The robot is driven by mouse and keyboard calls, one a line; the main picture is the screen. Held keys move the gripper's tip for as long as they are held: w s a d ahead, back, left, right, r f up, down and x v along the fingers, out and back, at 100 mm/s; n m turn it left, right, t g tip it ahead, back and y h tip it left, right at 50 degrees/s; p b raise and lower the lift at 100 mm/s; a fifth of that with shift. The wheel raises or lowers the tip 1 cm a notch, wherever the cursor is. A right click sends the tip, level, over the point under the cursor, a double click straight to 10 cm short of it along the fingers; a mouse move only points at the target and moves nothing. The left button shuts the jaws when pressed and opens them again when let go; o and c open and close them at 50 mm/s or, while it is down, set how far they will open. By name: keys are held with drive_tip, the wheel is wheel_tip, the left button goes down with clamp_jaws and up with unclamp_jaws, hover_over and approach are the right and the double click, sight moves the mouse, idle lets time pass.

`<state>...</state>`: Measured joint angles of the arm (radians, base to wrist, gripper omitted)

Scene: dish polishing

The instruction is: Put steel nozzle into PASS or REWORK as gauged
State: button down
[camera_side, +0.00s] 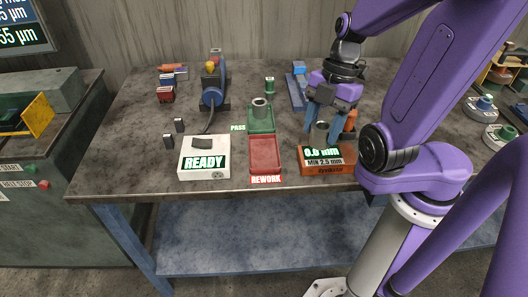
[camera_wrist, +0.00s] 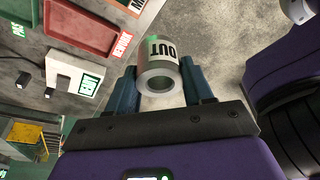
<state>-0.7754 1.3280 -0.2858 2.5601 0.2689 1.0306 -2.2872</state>
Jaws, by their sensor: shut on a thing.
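My gripper (camera_side: 321,133) is shut on a steel nozzle (camera_wrist: 160,68), a grey open-ended cylinder marked OUT. In the wrist view the fingers (camera_wrist: 160,88) clasp its sides. In the side view it is small between the fingers, just behind the orange gauge (camera_side: 328,168). The gauge display reads "MIN 2.5 mm" under a larger value whose first digit is hard to read. The red REWORK tray (camera_side: 264,155) is left of the gauge and empty. The green PASS tray (camera_side: 262,127) lies behind it and holds another grey cylindrical part (camera_side: 259,108).
A white READY device (camera_side: 204,165) stands left of the REWORK tray. Behind are a blue tool (camera_side: 213,92), a green cylinder (camera_side: 269,85) and a blue block (camera_side: 298,88). An orange cone-like thing (camera_side: 351,120) is close right of my gripper.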

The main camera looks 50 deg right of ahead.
drive_tip(key=w+a+f, duration=0.1)
drive_tip(key=w+f, duration=0.2)
drive_tip(key=w, duration=0.1)
drive_tip(key=w+a+f, duration=0.1)
drive_tip(key=w+f, duration=0.2)
drive_tip(key=w, duration=0.1)
drive_tip(key=w+a+f, duration=0.1)
drive_tip(key=w+f, duration=0.2)
drive_tip(key=w, duration=0.2)
drive_tip(key=shift+a+f, duration=0.1)
drive_tip(key=shift+f, duration=0.1)
drive_tip(key=shift+w+f, duration=0.1)
drive_tip(key=shift+f, duration=1.55)
drive_tip(key=shift+f, duration=0.1)
drive_tip(key=shift+c, duration=2.2)
unclamp_jaws()
drive_tip(key=shift+f, duration=0.1)
